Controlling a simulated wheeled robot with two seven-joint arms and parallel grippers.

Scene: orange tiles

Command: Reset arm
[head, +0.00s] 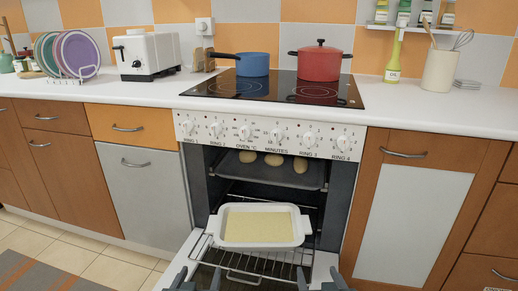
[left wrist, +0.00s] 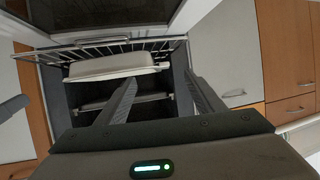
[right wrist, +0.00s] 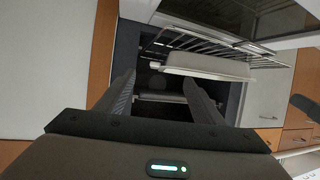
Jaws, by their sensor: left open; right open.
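My left gripper (head: 198,275) is at the bottom of the head view, in front of the open oven (head: 205,165). Its two fingers are apart and empty in the left wrist view (left wrist: 162,85). My right gripper (head: 318,277) is at the bottom, further right. Its fingers are also apart with nothing between them in the right wrist view (right wrist: 158,80). A white rectangular dish (head: 258,243) with a pale yellow filling sits on the pulled-out wire rack (head: 270,268). Neither gripper touches the dish.
The oven door (head: 180,262) is lowered in front. A dark tray (head: 295,178) with several round, pale brown items is on the upper oven level. A blue pot (head: 253,65) and a red pot (head: 320,65) stand on the hob. A toaster (head: 145,52) stands on the counter.

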